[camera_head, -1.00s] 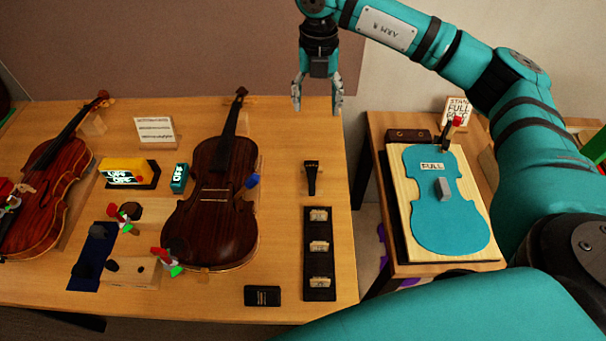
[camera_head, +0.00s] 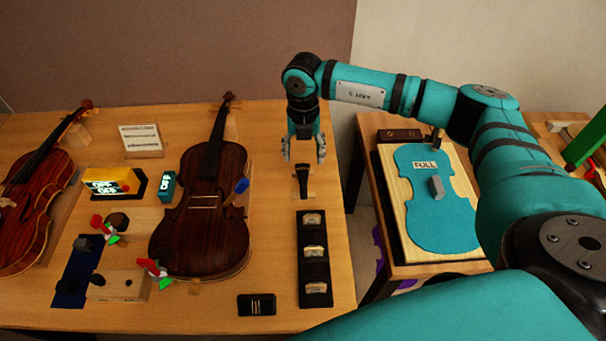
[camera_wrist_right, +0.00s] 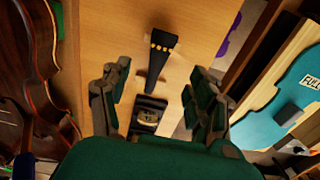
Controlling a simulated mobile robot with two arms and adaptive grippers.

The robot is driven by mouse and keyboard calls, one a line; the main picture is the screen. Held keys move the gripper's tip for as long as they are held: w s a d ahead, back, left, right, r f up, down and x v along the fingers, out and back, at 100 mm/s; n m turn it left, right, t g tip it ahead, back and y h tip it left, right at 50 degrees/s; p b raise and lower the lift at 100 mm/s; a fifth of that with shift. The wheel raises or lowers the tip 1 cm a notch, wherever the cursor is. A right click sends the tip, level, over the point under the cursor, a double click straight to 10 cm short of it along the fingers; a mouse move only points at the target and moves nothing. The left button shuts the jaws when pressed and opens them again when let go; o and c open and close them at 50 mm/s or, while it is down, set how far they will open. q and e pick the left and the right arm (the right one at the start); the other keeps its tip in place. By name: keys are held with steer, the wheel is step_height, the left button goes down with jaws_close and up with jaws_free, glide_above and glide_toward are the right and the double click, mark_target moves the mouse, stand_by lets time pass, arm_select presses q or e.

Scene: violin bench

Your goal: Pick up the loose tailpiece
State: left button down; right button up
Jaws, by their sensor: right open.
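The loose tailpiece (camera_head: 303,181) is a small dark wedge on the wooden bench, to the right of the middle violin. It also shows in the right wrist view (camera_wrist_right: 158,60), black with a row of small gold dots across its wide end. My right gripper (camera_head: 304,158) is open and empty, pointing down above the far end of the tailpiece in the head view. In the right wrist view its two fingers (camera_wrist_right: 157,95) stand apart, one on each side of the tailpiece's line, not touching it. My left gripper is not in view.
A black tray (camera_head: 314,284) with several bridges lies just nearer than the tailpiece. The middle violin (camera_head: 205,235) lies to the left, with a blue-handled tool (camera_head: 241,186) at its edge. A side table (camera_head: 468,267) with a blue violin shape (camera_head: 420,190) stands to the right.

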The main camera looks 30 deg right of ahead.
mark_target(303, 172)
steer(key=shift+f, duration=0.8)
step_height(303, 172, down, 5)
steer(key=p, duration=0.2)
steer(key=shift+w+p, duration=0.1)
steer(key=shift+p, duration=0.2)
steer(key=shift+f, duration=0.25)
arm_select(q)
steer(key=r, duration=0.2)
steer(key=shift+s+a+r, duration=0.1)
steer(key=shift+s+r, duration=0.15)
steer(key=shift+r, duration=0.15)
arm_select(e)
steer(key=shift+c, duration=0.3)
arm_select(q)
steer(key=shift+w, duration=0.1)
arm_select(e)
steer(key=c, duration=1)
